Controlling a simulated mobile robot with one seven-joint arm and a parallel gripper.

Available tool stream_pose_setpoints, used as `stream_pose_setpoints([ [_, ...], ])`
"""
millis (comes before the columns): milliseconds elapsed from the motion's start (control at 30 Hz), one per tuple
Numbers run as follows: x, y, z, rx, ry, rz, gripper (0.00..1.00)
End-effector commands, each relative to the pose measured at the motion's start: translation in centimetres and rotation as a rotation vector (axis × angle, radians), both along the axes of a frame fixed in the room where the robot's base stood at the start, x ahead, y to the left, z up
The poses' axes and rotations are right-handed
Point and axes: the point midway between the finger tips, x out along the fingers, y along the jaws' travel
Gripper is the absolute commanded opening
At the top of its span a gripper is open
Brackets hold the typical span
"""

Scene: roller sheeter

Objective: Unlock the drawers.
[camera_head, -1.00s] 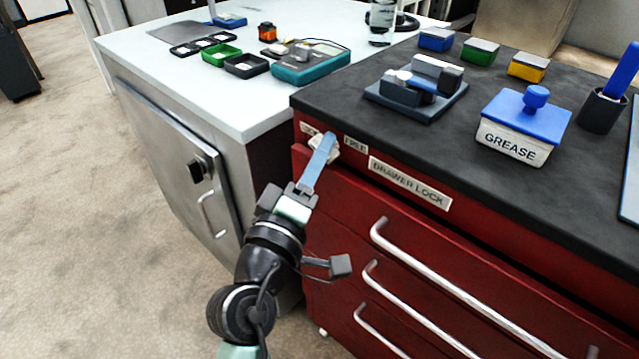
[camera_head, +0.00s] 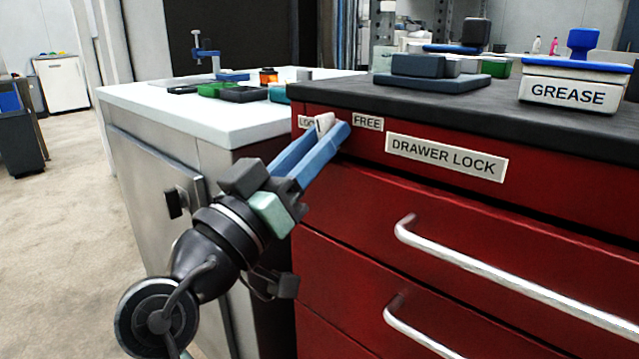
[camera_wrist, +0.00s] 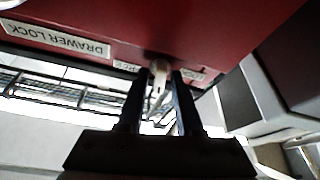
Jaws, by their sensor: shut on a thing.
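The red drawer cabinet (camera_head: 400,175) has a plate reading DRAWER LOCK (camera_head: 446,157) near its top edge. To the plate's left are small labels, one reading FREE (camera_head: 367,122) and one partly hidden that seems to read LOCK (camera_head: 307,122). A pale lock lever (camera_head: 324,123) sits between these labels. My gripper (camera_head: 324,136) has its two blue fingers shut on the lever, one on each side. The wrist view shows the pale lever (camera_wrist: 159,70) between the dark fingertips. The lever's exact angle is hard to tell, as the fingers cover much of it.
Silver drawer handles (camera_head: 500,275) stick out below the lock. A white-topped bench (camera_head: 190,115) stands close on the left. A GREASE box (camera_head: 568,93) and a dark fixture (camera_head: 430,82) stand on the black cabinet top.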

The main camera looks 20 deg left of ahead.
Motion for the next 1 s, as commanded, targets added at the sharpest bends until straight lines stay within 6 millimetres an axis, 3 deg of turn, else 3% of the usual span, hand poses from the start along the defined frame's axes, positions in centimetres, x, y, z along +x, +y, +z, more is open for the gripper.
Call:
stream_pose_setpoints([
  [33, -0.01, 0.13, -0.71, 0.035, -0.013, 0.0, 0.0],
  [400, 0.05, 0.19, -0.32, 0.21, -0.074, 0.0, 0.0],
  [1000, 0.08, 0.14, -0.03, 0.25, -0.089, -0.001, 0.0],
])
